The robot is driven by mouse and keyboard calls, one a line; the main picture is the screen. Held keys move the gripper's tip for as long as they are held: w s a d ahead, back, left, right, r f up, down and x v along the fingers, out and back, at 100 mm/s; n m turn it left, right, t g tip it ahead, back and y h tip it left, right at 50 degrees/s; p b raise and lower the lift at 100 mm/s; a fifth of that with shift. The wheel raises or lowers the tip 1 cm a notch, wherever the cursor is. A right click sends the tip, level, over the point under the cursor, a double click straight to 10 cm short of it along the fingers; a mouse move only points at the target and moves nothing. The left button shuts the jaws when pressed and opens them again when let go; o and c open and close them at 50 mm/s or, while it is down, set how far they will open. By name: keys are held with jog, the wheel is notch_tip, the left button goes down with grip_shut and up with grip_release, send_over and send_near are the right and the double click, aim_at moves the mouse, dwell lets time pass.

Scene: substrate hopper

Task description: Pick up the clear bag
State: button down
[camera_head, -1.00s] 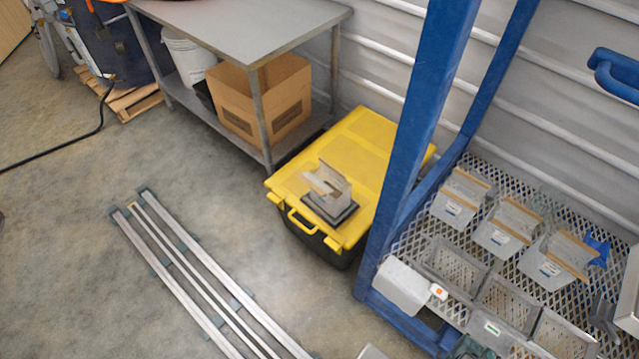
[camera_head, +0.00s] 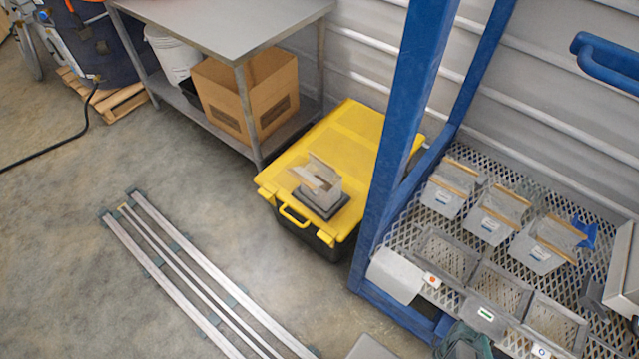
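No single item is clearly a lone clear bag. Three translucent, bag-like packs with tan strips along their tops and small labels stand in a row on the rack's mesh shelf: a left one (camera_head: 452,187), a middle one (camera_head: 496,214) and a right one (camera_head: 547,242). Whether they are bags or rigid bins is hard to tell. A blue piece shows beside the right one. My gripper is not in view.
Open grey bins (camera_head: 446,255) line the shelf front. A blue post (camera_head: 405,110) and blue handle (camera_head: 605,68) border the rack. A yellow-lidded tote (camera_head: 345,140) carries a small grey device (camera_head: 320,188). Rails (camera_head: 190,270) lie on the floor; a metal table (camera_head: 225,25) stands behind.

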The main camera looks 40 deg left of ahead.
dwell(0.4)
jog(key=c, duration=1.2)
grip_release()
